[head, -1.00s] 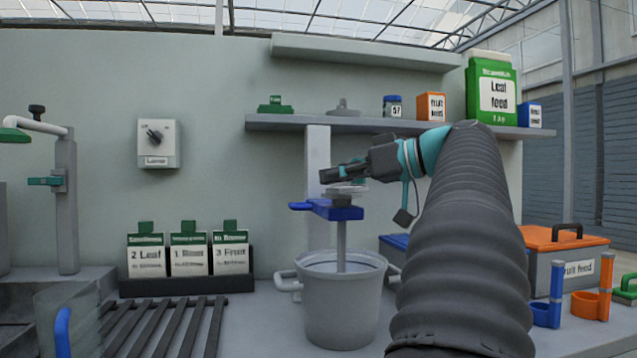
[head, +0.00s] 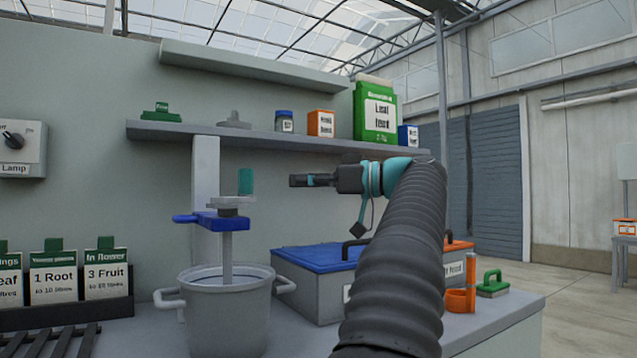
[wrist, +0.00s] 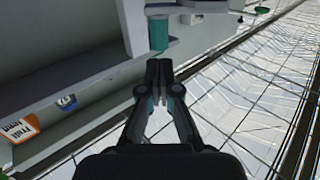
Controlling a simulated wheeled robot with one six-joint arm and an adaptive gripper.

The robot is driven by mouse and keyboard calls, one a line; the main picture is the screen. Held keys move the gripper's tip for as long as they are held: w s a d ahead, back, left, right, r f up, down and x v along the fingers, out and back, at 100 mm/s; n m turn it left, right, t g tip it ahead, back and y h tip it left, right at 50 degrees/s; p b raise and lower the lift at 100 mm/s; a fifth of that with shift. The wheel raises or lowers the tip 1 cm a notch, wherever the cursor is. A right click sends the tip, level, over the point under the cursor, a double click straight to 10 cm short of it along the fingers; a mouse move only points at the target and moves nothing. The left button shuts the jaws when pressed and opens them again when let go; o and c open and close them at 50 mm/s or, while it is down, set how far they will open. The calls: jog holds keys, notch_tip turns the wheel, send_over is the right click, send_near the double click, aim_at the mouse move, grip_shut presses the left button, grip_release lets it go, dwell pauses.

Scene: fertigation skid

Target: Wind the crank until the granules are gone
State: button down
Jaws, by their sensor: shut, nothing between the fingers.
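The crank stands over the grey pot (head: 228,325). Its grey arm (head: 225,202) ends in an upright teal knob (head: 246,181), on the right side in the head view. A blue bracket (head: 215,221) holds the shaft, which goes down into the pot. My gripper (head: 293,181) is shut and empty, to the right of the knob and apart from it. In the wrist view the closed fingertips (wrist: 159,62) point toward the teal knob (wrist: 158,34), with a small gap. The pot's contents are hidden by its rim, so I cannot see any granules.
A shelf (head: 330,142) with boxes, a jar and a green Leaf feed pack (head: 375,111) runs behind my gripper. A blue-lidded box (head: 312,258) stands right of the pot. A rack of cards (head: 78,311) is at left. Air around the gripper is clear.

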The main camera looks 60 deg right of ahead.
aim_at(252, 181)
jog(key=x, duration=0.8)
jog(key=shift+w, duration=0.1)
